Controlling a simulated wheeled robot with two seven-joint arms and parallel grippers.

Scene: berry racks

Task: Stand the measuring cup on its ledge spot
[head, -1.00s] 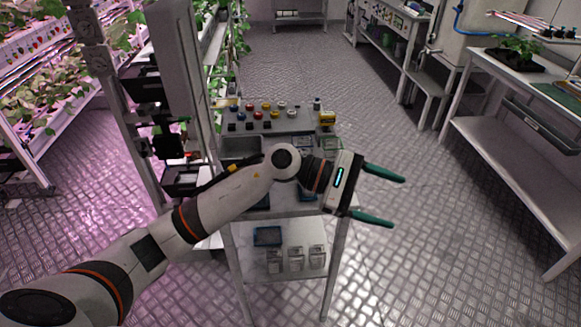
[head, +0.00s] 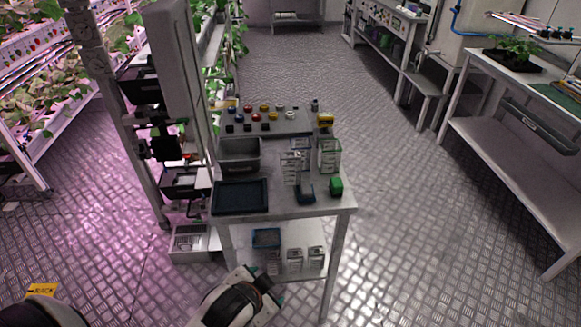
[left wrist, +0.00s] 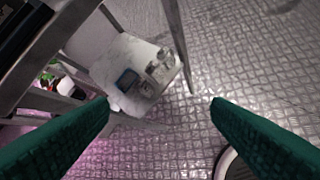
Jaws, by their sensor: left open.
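Clear containers stand on the upper table surface: a stacked-looking tall one (head: 290,168) and a wider one (head: 328,156). More clear cup-like containers (head: 294,260) stand on the lower shelf (head: 285,274) and also show in the left wrist view (left wrist: 160,66). I cannot tell which one is the measuring cup, and no ledge spot is clearly marked. My left gripper (left wrist: 160,103) is open, with nothing between its teal fingers, apart from the lower shelf. In the head view its arm is low at the bottom, before the table. My right gripper is out of view.
A blue-rimmed tray (head: 266,237) is on the lower shelf. Floor to the right is clear.

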